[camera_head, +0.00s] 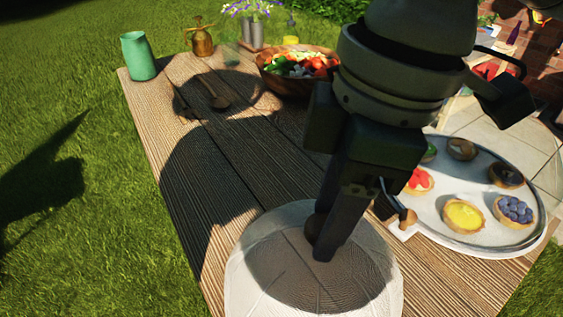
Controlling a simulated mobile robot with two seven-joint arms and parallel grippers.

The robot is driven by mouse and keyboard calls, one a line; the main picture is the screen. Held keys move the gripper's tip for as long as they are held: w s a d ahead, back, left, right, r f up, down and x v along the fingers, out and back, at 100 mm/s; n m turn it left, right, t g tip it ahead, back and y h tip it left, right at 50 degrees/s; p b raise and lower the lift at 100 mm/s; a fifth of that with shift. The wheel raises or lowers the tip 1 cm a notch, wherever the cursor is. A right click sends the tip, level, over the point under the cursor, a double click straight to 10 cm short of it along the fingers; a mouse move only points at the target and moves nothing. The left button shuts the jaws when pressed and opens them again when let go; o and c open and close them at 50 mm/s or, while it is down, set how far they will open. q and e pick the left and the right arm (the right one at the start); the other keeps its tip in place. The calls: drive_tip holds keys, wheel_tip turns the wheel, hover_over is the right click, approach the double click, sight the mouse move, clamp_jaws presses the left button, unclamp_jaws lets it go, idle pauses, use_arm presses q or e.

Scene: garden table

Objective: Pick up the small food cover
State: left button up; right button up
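The small food cover (262,271) is a pale, see-through mesh dome at the bottom centre of the head view. Its lower edge is cut off by the frame. A dark round knob (314,229) shows at its top, partly hidden by my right gripper (322,240). The gripper points down from the upper right, with its fingertips at the knob. One finger covers the other, so I cannot tell whether it is closed on the knob. My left gripper is out of view.
A round tray (487,247) of tarts lies right of the cover, with a small wooden-knobbed item (407,216) at its near edge. A salad bowl (268,80), green pitcher (138,57) and brass sprayer (201,38) stand farther back. The wooden table (215,165) is clear on the left.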

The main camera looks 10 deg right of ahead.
clamp_jaws()
idle(0.9)
